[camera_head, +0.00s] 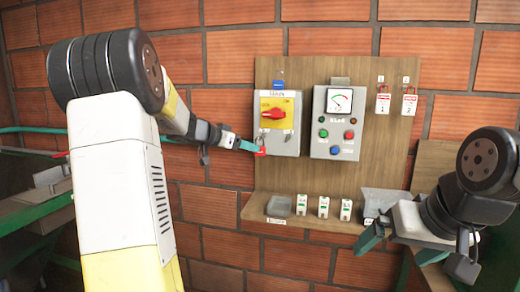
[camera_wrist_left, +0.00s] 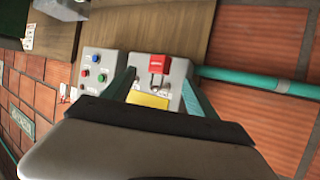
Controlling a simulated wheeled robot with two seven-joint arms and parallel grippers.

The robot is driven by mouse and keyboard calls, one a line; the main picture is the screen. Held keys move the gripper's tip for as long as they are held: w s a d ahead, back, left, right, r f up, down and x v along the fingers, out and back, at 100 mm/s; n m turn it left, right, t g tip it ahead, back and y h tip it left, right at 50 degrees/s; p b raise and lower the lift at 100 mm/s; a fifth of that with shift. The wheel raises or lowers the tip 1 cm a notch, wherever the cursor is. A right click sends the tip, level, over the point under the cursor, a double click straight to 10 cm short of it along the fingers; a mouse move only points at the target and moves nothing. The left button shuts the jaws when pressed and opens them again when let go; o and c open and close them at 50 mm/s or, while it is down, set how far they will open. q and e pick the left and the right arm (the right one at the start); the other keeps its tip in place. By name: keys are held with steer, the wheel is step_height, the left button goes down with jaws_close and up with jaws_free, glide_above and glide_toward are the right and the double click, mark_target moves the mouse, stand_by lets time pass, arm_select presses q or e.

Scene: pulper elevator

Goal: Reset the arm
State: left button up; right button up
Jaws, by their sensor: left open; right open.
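My left arm reaches in from the left in the head view. Its gripper (camera_head: 248,146) is beside the lower left of a grey switch box (camera_head: 281,142) with a red handle (camera_head: 273,114) on a yellow plate. A small red piece (camera_head: 261,152) shows by its fingertips. In the left wrist view the gripper (camera_wrist_left: 159,80) is open, with a red piece (camera_wrist_left: 158,64) and the yellow plate (camera_wrist_left: 148,100) showing between its teal fingers; I cannot tell whether they touch. My right gripper (camera_head: 402,246) is open and looks empty, low at the right near the shelf.
A control box (camera_head: 339,136) with a gauge and buttons is right of the switch box on a wooden board (camera_head: 374,160). Two red-and-white tags (camera_head: 383,101) hang there. A shelf (camera_head: 284,226) below holds a grey tray (camera_head: 279,207) and several small white items (camera_head: 323,207).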

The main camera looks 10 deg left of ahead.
arm_select(q)
steer(key=s+a+r+n+t+y, duration=0.2)
steer(key=s+r+n+t+y, duration=0.25)
steer(key=r, duration=0.55)
steer(key=s+f+n+g+y, duration=0.2)
steer(key=s+y, duration=0.2)
steer(key=s, duration=0.4)
steer(key=s+d+f+g+h, duration=0.2)
steer(key=s+d+f+g, duration=0.2)
steer(key=s, duration=0.8)
steer(key=s+d+f+g+h, duration=0.1)
steer(key=s+d+f+g, duration=0.3)
steer(key=s+d+f, duration=0.4)
steer(key=s+f+m, duration=0.1)
steer(key=s+f, duration=0.2)
steer(key=s, duration=0.1)
steer(key=shift+s+f+h, duration=0.3)
steer(key=shift+s+h, duration=0.05)
